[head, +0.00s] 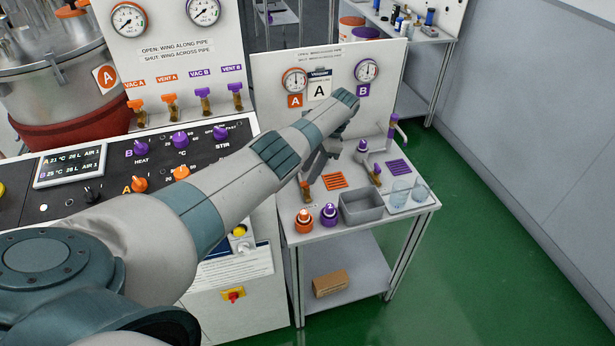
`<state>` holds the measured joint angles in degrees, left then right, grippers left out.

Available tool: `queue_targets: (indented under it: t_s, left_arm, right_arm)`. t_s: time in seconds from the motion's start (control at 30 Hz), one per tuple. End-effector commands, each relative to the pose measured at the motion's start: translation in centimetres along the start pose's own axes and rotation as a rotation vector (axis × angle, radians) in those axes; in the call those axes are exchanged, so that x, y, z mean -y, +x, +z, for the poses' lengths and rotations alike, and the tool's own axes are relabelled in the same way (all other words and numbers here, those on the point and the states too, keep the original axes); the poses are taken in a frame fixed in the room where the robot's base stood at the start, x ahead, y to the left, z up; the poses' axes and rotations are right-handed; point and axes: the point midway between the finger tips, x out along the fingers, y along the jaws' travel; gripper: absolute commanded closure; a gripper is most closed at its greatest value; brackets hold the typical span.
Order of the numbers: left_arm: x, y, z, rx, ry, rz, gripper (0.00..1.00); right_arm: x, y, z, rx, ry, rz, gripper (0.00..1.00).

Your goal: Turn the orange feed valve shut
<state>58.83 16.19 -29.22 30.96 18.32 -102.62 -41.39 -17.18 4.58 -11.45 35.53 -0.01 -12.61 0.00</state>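A small orange-handled valve (305,186) on a brass body stands on the small white bench (335,222), in front of the panel marked A and B. I take it to be the orange feed valve. My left arm reaches in from the left across the picture. Its gripper (312,172) points down just above or beside this valve. The forearm and wrist hide part of the gripper and valve, so contact, the fingertips' opening and the wing's direction are unclear. My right gripper is out of view.
A purple-handled valve (376,170) stands to the right. The control console (70,210) is at left. Green floor lies open at right.

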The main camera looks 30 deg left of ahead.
Motion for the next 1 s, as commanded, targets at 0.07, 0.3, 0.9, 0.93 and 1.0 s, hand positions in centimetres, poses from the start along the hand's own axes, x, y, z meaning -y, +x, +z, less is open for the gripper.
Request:
queue_targets:
  t_s: [0.07,0.3,0.9,0.93,1.0]
  left_arm:
    - [0.1,-1.4,-0.2,-0.004,0.000,-0.003,0.65]
    - [0.1,-6.2,-0.3,-0.004,0.000,-0.003,0.65]
    - [0.0,-13.9,0.0,0.000,0.000,0.000,0.65]
    - [0.0,-13.9,0.0,0.000,0.000,0.000,0.65]
    - [0.0,-13.9,0.0,0.000,0.000,0.000,0.65]
  right_arm:
    - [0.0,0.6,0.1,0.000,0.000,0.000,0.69]
    - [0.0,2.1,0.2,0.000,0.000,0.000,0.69]
    - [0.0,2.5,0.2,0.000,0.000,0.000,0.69]
    - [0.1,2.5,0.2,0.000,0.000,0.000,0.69]
    - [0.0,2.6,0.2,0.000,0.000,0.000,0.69]
